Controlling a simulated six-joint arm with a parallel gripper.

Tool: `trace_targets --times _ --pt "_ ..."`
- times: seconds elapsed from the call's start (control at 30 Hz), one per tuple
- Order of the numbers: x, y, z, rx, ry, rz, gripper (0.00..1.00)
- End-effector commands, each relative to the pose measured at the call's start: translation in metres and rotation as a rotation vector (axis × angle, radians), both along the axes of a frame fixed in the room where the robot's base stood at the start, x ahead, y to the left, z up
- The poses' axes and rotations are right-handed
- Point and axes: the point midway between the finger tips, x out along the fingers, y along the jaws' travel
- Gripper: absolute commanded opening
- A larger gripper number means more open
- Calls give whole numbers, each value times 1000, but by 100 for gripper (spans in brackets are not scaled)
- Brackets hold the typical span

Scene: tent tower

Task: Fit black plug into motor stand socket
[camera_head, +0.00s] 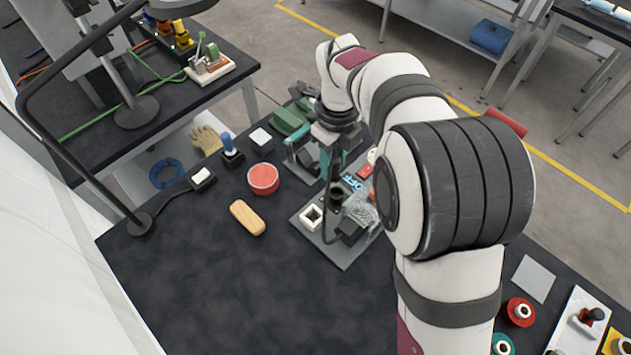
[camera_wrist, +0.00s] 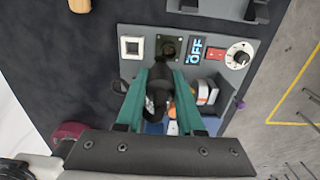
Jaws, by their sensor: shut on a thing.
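My gripper (camera_wrist: 164,78) has teal fingers, shut on the black plug (camera_wrist: 159,92) in the wrist view. The plug's front end lies close to a dark round socket (camera_wrist: 168,46) on the grey motor stand panel (camera_wrist: 132,68). I cannot tell whether plug and socket touch. In the head view my gripper (camera_head: 329,168) points down over the grey panel (camera_head: 347,256), and its fingers partly hide what they hold. The panel also carries a white square-framed socket (camera_wrist: 132,47), a blue OFF display (camera_wrist: 195,50) and a white dial (camera_wrist: 239,55).
A red round tub (camera_head: 263,178), a tan oblong block (camera_head: 247,217) and a black box with a white top (camera_head: 202,178) stand left of the panel. Green blocks (camera_head: 289,121) lie behind. The front left of the dark table is clear. My arm covers much of the right side.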

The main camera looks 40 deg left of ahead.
Motion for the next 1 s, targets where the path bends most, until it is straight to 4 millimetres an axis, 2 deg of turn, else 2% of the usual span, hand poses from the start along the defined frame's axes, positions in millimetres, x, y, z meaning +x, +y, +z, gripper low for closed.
trace_targets --times 0.03,0.1,0.43,0.8,1.0 --pt "11 -1 -2 0 0 -3 0" --pt "18 -2 -3 0 1 -2 0" --pt "19 -2 -6 0 1 1 0" --pt "19 -2 -48 0 1 0 0" --pt "19 -2 -60 0 1 1 0"
